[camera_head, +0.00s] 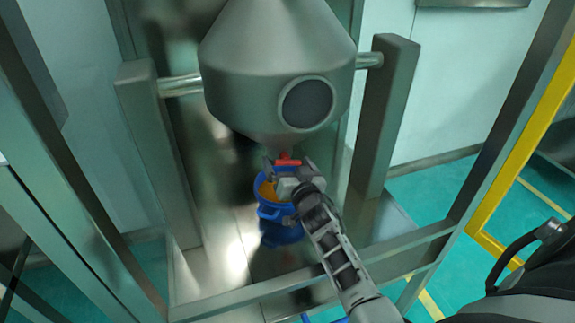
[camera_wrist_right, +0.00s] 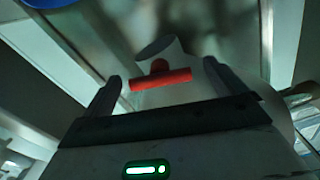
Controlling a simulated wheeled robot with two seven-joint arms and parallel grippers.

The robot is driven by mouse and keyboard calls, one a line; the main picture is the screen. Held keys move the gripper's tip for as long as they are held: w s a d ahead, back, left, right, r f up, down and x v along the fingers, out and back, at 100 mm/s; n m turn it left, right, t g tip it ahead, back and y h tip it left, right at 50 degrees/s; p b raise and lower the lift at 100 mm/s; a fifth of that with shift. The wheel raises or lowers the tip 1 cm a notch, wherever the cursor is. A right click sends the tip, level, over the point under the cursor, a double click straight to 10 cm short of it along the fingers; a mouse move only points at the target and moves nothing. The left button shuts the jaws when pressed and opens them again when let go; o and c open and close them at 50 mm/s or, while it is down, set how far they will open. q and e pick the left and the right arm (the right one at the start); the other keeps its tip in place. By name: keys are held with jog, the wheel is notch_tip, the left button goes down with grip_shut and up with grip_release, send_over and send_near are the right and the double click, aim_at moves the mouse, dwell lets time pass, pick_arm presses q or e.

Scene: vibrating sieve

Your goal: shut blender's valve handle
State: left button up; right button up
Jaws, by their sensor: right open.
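The blender (camera_head: 262,62) is a grey metal hopper with a round dark window, hung between two posts. Its red valve handle (camera_head: 287,162) is at the narrow bottom outlet. In the right wrist view the red handle (camera_wrist_right: 160,79) lies crosswise in front of the outlet pipe, between the two fingers. My right gripper (camera_head: 285,168) is open around the handle area; in the wrist view its fingers (camera_wrist_right: 158,85) stand on either side of the handle. I cannot tell whether they touch it. My left gripper is not in view.
A blue bucket (camera_head: 279,212) with orange contents stands under the outlet, close below my right gripper. Metal posts (camera_head: 384,120) flank the blender, and a crossbar (camera_head: 300,285) runs in front. A yellow frame (camera_head: 520,150) is at the right.

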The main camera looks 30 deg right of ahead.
jog(key=shift+w+d, duration=0.1)
jog(key=shift+w, duration=0.4)
jog(key=c, duration=0.9)
jog(key=shift+n, duration=1.6)
jog(key=o, duration=0.9)
